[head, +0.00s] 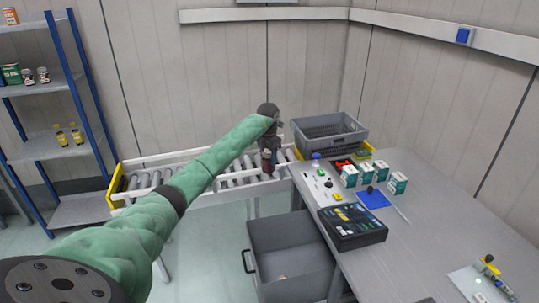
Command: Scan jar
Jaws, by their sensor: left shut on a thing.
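My left arm reaches from the lower left to the middle of the head view. Its gripper (271,148) points down and is shut on a small dark reddish jar (267,163). The jar hangs roughly upright in front of the roller conveyor's right end, left of the grey table (420,200). The fingers hide part of the jar, and its label cannot be read. My right gripper is not in view.
On the table are a grey tote (328,130), several white-green boxes (397,183), a blue mat (373,198), a button panel (326,184) and a black keypad box (352,227). A grey bin (290,262) stands below. The roller conveyor (150,180) runs behind; a shelf (45,85) stands left.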

